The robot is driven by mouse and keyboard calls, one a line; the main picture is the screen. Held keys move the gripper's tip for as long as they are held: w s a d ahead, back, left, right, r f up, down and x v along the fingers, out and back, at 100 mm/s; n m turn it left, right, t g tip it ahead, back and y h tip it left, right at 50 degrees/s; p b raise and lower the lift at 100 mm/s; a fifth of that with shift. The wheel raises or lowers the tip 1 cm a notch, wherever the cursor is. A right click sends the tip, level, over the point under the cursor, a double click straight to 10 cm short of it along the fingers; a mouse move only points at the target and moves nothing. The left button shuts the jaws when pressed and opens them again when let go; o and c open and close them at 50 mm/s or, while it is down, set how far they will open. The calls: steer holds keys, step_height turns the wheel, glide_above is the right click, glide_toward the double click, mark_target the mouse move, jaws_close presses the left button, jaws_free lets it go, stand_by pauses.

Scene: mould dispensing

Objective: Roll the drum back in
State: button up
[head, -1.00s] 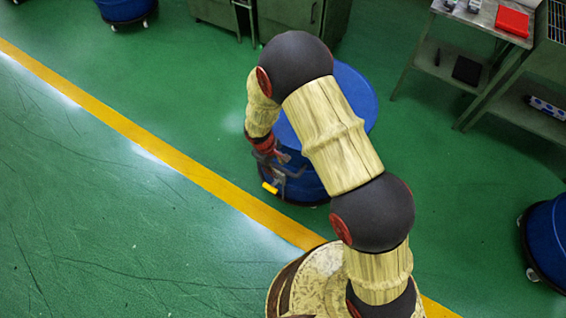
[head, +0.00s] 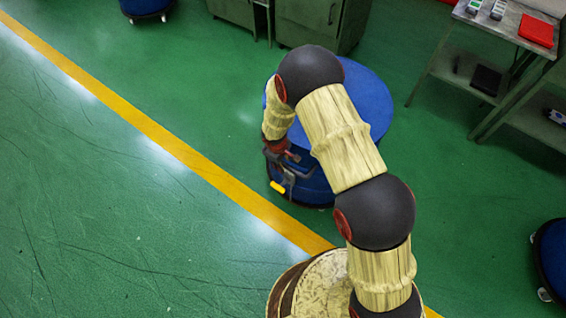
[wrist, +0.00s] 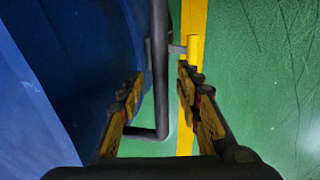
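A blue drum (head: 368,100) with a flat round lid stands upright on the green floor, partly hidden behind my arm. A dark bar handle (wrist: 158,70) with a yellow grip (head: 277,187) is at the drum's near left side. The yellow piece also shows in the wrist view (wrist: 193,50). My gripper (wrist: 160,88) is open, with its two fingers on either side of the dark bar and gaps visible on both sides. In the head view my gripper (head: 282,158) is beside the drum's left side, partly hidden.
A yellow floor line (head: 190,170) runs diagonally left of the drum, with clear floor beyond. Green cabinets (head: 322,22) stand behind it. A metal table (head: 470,30) stands at the upper right. Other blue drums are at the top left (head: 146,6) and right edge (head: 555,260).

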steer(key=shift+c, duration=0.2)
steer(key=c, duration=0.8)
jaws_close()
